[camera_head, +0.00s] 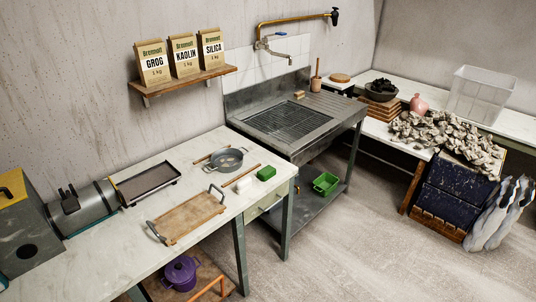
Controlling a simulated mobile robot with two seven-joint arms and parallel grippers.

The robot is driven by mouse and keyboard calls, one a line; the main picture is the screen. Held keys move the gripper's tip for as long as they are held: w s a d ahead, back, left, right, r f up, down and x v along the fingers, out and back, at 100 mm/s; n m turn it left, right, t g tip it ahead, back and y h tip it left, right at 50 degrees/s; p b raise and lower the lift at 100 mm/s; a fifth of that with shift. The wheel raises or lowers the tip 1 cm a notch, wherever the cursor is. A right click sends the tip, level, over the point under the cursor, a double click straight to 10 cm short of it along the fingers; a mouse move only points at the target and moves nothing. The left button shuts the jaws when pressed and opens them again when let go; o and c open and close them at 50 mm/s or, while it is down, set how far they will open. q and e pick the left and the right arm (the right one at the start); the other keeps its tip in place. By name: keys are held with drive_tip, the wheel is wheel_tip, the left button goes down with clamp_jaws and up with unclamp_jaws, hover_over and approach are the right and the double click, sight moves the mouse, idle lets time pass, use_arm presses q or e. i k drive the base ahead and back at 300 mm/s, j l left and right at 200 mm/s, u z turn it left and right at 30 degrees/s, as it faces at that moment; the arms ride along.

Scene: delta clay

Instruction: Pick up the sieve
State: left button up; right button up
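A round grey metal vessel with small side handles (228,159), which looks like the sieve, sits on the pale worktable near its back right part. Whether its bottom is mesh is too small to tell. A wooden stick (211,154) lies behind it and another wooden stick (241,176) lies in front of it. Neither of my grippers shows in the head view, and nothing is seen touching the vessel.
A metal sink (289,121) adjoins behind right. Open floor (345,240) lies at front right.

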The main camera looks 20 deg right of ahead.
sight(226, 160)
drive_tip(key=i+l+z, duration=0.45)
drive_tip(key=i+l, duration=0.35)
drive_tip(key=i, duration=0.2)
drive_tip(key=i+l, duration=0.4)
drive_tip(key=i, duration=0.15)
drive_tip(key=i+l+z, duration=0.1)
drive_tip(key=i+l, duration=0.3)
drive_tip(key=i, duration=0.2)
drive_tip(key=i+l, duration=0.4)
drive_tip(key=i, duration=0.15)
